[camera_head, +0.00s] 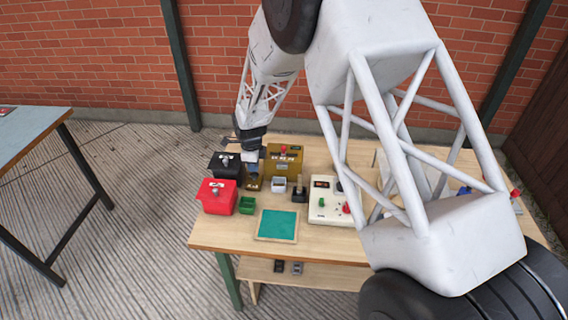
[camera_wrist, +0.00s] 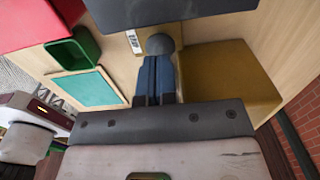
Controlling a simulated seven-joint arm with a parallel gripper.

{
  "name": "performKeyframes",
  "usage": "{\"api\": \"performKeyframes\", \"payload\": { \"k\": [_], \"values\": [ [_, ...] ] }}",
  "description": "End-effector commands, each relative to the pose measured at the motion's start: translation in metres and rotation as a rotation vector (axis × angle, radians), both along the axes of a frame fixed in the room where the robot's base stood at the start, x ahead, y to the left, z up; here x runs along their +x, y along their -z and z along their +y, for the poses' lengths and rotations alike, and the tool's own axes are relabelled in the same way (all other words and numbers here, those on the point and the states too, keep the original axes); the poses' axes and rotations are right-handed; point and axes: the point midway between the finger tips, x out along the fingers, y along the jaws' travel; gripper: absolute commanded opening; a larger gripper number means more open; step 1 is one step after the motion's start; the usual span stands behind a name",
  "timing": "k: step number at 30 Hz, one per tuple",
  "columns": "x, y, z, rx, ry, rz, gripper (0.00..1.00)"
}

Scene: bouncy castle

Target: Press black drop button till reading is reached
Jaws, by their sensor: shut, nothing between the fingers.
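My gripper (camera_head: 252,170) is shut and points down between the black box and the gold box in the head view. In the wrist view its blue fingers (camera_wrist: 160,75) are together and empty. Their tips reach a round dark grey knob (camera_wrist: 160,44), with a small white label beside it; I cannot tell whether they touch. The black box (camera_head: 225,163) has a silver knob on top and also shows in the wrist view (camera_wrist: 175,10). The gold box (camera_head: 284,162) carries a small display and a red top knob. Its digits are too small to read.
A red box (camera_head: 215,198), green tray (camera_head: 247,206) and teal mat (camera_head: 277,225) lie nearer the table's front. A white cup (camera_head: 279,184), black stand (camera_head: 299,193) and white panel with knobs (camera_head: 328,212) stand to the right. My arm hides much of the table's right side.

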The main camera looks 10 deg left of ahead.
Motion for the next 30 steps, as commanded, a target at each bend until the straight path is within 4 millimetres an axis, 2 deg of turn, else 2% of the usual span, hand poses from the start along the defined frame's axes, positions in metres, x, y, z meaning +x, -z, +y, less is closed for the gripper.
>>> {"api": "performKeyframes", "payload": {
  "k": [30],
  "values": [
    [0.000, 0.021, 0.000, 0.000, 0.000, 0.000, 0.00]
  ]
}}
